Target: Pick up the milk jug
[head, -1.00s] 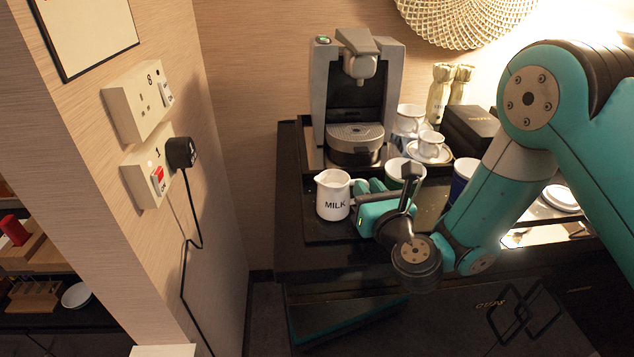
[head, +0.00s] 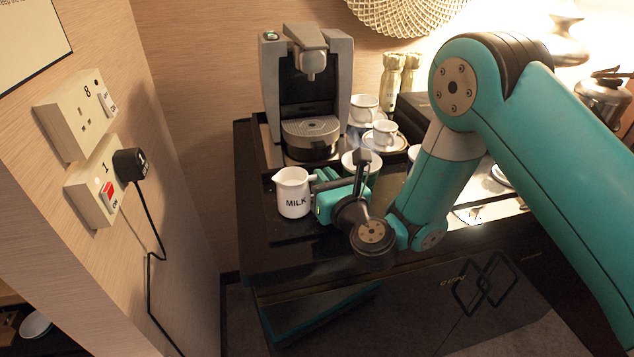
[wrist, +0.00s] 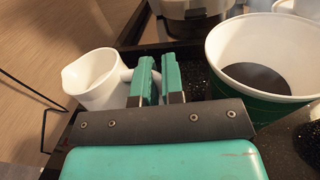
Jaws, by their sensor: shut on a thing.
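The white milk jug (head: 293,193), marked MILK, stands upright at the front left of the dark counter. Its spout is at the upper left and its handle is on the right, towards my gripper (head: 316,188). In the wrist view the jug (wrist: 93,80) is left of my fingers (wrist: 159,82), which are shut on its handle. Most of the handle is hidden by the fingers. I cannot tell whether the jug's base is lifted off the counter.
A coffee machine (head: 307,95) stands on a tray behind the jug. A green-and-white cup (wrist: 262,70) is close to the right of my fingers. White cups on saucers (head: 384,133) stand behind. A wall with sockets (head: 90,190) is on the left, with a hanging black cable.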

